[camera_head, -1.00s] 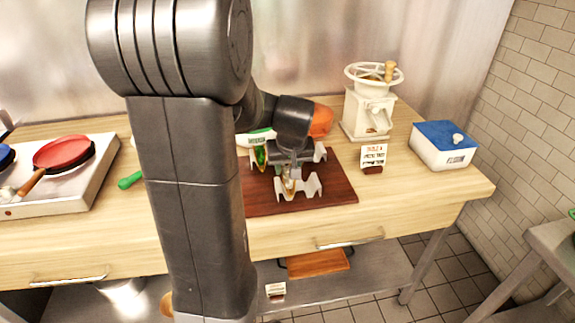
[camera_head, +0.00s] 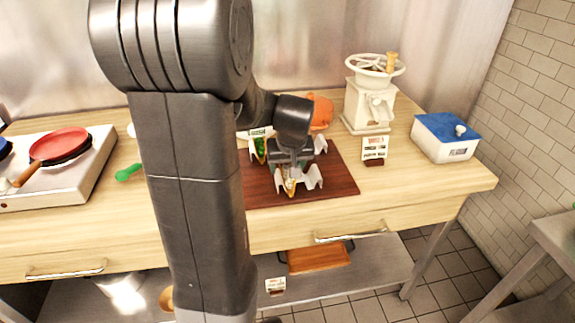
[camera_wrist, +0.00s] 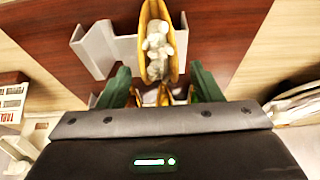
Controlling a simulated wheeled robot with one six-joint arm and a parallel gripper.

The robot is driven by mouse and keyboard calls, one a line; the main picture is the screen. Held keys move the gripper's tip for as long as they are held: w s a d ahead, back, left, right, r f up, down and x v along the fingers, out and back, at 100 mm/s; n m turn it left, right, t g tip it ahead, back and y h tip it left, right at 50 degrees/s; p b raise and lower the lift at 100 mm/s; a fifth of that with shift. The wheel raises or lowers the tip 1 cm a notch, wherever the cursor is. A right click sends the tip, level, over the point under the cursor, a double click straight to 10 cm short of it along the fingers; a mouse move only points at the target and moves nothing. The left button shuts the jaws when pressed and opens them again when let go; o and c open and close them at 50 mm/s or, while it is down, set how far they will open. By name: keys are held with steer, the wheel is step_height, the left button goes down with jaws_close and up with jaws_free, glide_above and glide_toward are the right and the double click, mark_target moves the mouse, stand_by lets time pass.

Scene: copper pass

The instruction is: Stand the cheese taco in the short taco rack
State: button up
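The cheese taco (camera_wrist: 157,40), a yellow shell with white filling, stands upright in a slot of the short white taco rack (camera_wrist: 92,48). The head view shows this taco (camera_head: 289,187) in the left part of the front rack (camera_head: 313,179). My gripper (camera_wrist: 162,84) is open, with its green fingers apart on either side of the taco's near end and a gap on each side. In the head view my gripper (camera_head: 288,168) is just behind and above the front rack. The taco's lower edge is hidden.
A second rack behind holds a green-filled taco (camera_head: 260,149), partly covered by my gripper. Both racks stand on a dark red board (camera_head: 343,184). A white grinder (camera_head: 369,105), a small sign (camera_head: 374,148) and a blue-lidded box (camera_head: 444,139) stand to the right.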

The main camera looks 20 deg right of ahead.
steer(key=v, duration=1.3)
steer(key=shift+s+r, duration=0.15)
steer(key=shift+r, duration=0.2)
steer(key=shift+f, duration=0.1)
steer(key=x, duration=1.4)
steer(key=shift+r+p, duration=0.6)
steer(key=shift+r, duration=0.6)
